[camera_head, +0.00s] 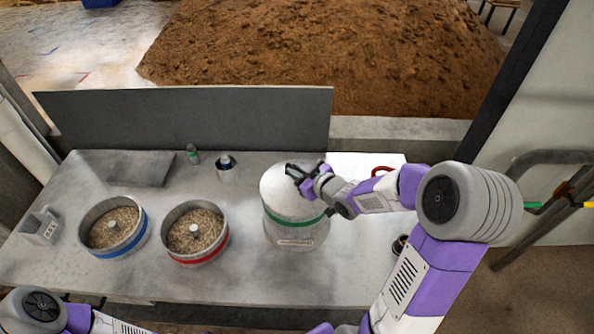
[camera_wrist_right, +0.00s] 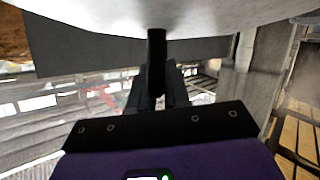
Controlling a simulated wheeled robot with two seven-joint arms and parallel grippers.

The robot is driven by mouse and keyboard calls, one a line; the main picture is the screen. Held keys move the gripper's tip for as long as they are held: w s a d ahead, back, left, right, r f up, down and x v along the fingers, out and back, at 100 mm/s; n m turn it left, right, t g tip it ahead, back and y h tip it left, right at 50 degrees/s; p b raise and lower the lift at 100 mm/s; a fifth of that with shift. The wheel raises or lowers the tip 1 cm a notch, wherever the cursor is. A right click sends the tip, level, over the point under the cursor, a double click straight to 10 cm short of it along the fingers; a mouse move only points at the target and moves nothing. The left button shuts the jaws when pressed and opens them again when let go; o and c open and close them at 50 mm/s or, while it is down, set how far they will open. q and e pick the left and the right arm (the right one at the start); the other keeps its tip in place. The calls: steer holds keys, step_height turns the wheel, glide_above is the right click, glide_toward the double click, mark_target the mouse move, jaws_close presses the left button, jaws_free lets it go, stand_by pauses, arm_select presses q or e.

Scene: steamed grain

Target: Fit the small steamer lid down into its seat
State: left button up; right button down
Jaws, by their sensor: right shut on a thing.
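The white steamer lid (camera_head: 283,187) is a pale dome on top of the green-banded steamer (camera_head: 295,232), right of centre on the table. My right gripper (camera_head: 303,172) is over the lid, reaching in from the right, and is shut on the lid's dark knob. In the right wrist view the dark upright knob (camera_wrist_right: 157,50) stands between the jaws, with the pale lid surface (camera_wrist_right: 200,15) across the top edge. Whether the lid's rim is level in its seat I cannot tell. My left gripper is out of view; only part of that arm shows at bottom left.
A blue-banded steamer (camera_head: 125,245) and a red-banded steamer (camera_head: 202,256) stand open with grain at left. A grey block (camera_head: 41,226), a small green-topped bottle (camera_head: 192,154) and a dark-ringed cup (camera_head: 227,173) are also on the table. A grey panel (camera_head: 190,118) lines the back.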

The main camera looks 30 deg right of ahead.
steer(key=c, duration=1.1)
jaws_free()
steer(key=shift+o, duration=0.4)
steer(key=shift+s, duration=0.1)
steer(key=p+v, duration=0.1)
steer(key=v, duration=0.6)
steer(key=shift+s+d+r+p, duration=0.1)
steer(key=shift+s+p, duration=0.15)
steer(key=shift+p, duration=0.15)
